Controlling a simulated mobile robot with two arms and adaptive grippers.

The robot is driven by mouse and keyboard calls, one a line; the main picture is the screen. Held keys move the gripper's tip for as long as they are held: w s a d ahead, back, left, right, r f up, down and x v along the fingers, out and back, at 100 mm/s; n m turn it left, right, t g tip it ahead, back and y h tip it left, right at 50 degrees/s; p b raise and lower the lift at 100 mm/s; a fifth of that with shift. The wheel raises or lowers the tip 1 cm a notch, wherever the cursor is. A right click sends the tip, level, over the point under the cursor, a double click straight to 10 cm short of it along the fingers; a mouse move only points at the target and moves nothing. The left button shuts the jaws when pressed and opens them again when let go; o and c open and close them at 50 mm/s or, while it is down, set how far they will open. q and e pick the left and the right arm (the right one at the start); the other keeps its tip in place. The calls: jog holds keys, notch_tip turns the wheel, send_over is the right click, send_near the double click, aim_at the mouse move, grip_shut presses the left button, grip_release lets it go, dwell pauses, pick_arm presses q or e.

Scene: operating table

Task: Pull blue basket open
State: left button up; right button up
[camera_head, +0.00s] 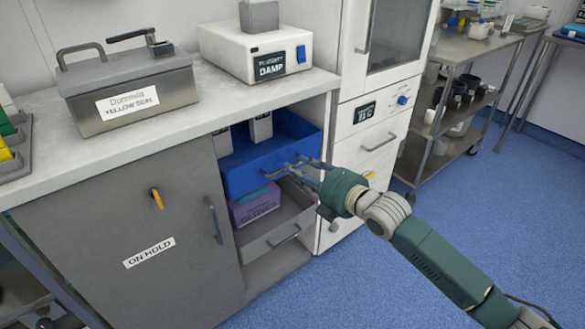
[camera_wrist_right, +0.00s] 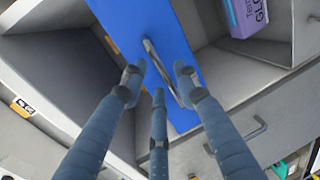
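The blue basket (camera_head: 240,176) sits in the open bay under the counter. Its interior shows from above, with two grey items in it near the back left. Its blue front and metal handle (camera_wrist_right: 160,68) show in the right wrist view. My right gripper (camera_head: 308,170) is at the front of the basket, by the handle. In the wrist view its three fingers (camera_wrist_right: 158,82) are spread apart on both sides of the handle, with gaps between the tips. I cannot tell whether any finger touches it. My left gripper is out of view.
A grey drawer (camera_head: 283,222) holding a purple box (camera_head: 254,205) is below the basket. A grey "ON HOLD" door (camera_head: 110,235) is at left, and a white cabinet (camera_head: 375,140) at right. Blue floor (camera_head: 330,285) is clear in front.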

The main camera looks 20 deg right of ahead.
jog(key=shift+x, duration=1.9)
grip_shut()
